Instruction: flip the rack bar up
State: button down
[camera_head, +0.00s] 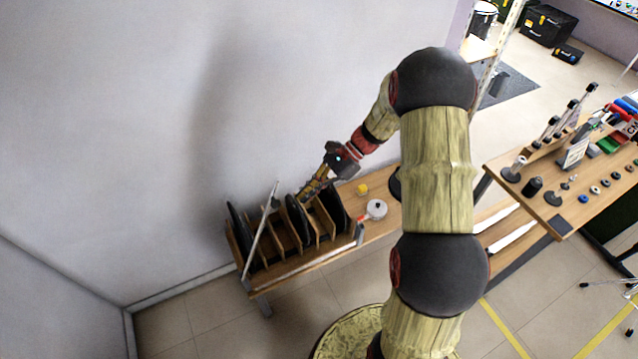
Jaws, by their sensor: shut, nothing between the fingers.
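The wooden rack (327,226) stands on a bench against the wall, with several upright dividers and dark round discs between them. A thin grey bar (260,231) rises at a tilt at the rack's left end. Another pale bar (303,265) runs low along the rack's front edge; I cannot tell which one is the rack bar. My gripper (308,191) is shut and empty, pointing down and left above the discs in the middle of the rack. It is to the right of the tilted bar and looks apart from it. The fingertips are small and partly hard to make out against the discs.
A second table (560,190) at the right holds several small parts. The wall is close behind the rack.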

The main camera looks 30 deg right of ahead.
jog(key=a, duration=0.4)
jog(key=shift+r, duration=0.3)
jog(key=a+r+h+p, duration=0.2)
jog(key=a+p, duration=0.3)
jog(key=a, duration=0.7)
jog(key=a+r+h+p, duration=0.2)
jog(key=a+r+p, duration=0.2)
jog(key=a, duration=0.8)
jog(key=shift+p, duration=0.6)
jog(key=shift+s+f, duration=0.1)
